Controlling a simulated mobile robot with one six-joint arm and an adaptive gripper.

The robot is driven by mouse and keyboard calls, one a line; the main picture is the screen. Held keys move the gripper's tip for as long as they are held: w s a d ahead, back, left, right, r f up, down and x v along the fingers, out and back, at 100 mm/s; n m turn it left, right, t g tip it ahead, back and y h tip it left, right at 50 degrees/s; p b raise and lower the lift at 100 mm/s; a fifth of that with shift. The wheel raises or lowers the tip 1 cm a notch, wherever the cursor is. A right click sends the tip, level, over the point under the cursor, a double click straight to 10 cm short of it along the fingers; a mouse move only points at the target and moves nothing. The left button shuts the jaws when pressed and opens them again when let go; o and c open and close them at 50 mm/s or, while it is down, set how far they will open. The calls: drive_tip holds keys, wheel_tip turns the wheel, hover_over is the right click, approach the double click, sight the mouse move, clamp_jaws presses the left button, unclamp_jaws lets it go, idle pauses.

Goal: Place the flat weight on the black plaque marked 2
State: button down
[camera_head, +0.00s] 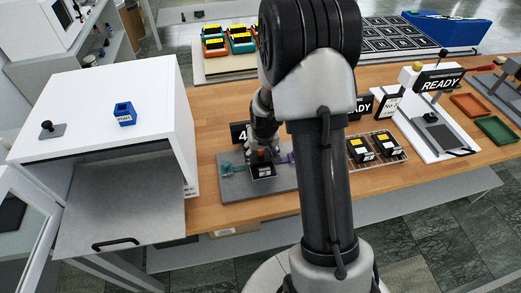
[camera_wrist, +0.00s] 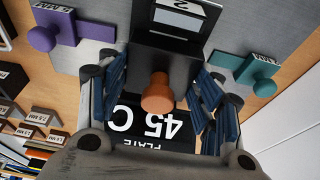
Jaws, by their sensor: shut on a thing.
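My gripper (camera_wrist: 160,88) is shut on a dark block with a copper-orange knob (camera_wrist: 157,94), which I take to be the flat weight. In the head view my gripper (camera_head: 262,143) points down at the grey mat (camera_head: 232,187), and the orange knob (camera_head: 262,153) shows between the fingers. The black plaque marked 2 (camera_wrist: 186,8) lies on that mat just beyond the weight in the wrist view, its label cut by the top edge. The weight covers its near part. I cannot tell whether the weight touches the plaque.
A purple knobbed piece (camera_wrist: 45,38) and a teal one (camera_wrist: 258,72) flank the plaque. A black sign reading 45 C PLATE (camera_wrist: 150,124) stands near my fingers. The white oven (camera_head: 110,90) with its door down is at left. A wire rack (camera_head: 400,157) with dark pieces is at right.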

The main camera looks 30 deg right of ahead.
drive_tip(key=shift+r, duration=0.1)
drive_tip(key=shift+c, duration=2.4)
unclamp_jaws()
drive_tip(key=s+a+r+p, duration=0.1)
drive_tip(key=s+a+r, duration=0.2)
drive_tip(key=r, duration=0.5)
drive_tip(key=s+a+r+n+t+p, duration=0.15)
drive_tip(key=s+r, duration=0.25)
drive_tip(key=r, duration=0.4)
drive_tip(key=s+a+r+g+p, duration=0.1)
drive_tip(key=s+a+r, duration=0.2)
drive_tip(key=r, duration=0.4)
drive_tip(key=s+a+r+n, duration=0.1)
drive_tip(key=s+a+r, duration=0.2)
drive_tip(key=s, duration=0.4)
drive_tip(key=s+a+r+t, duration=0.1)
drive_tip(key=s+a+r, duration=0.2)
drive_tip(key=s, duration=0.5)
drive_tip(key=shift+s+a+r+n+y, duration=0.25)
drive_tip(key=shift+a+r+n+y, duration=0.1)
drive_tip(key=shift+r+y, duration=0.1)
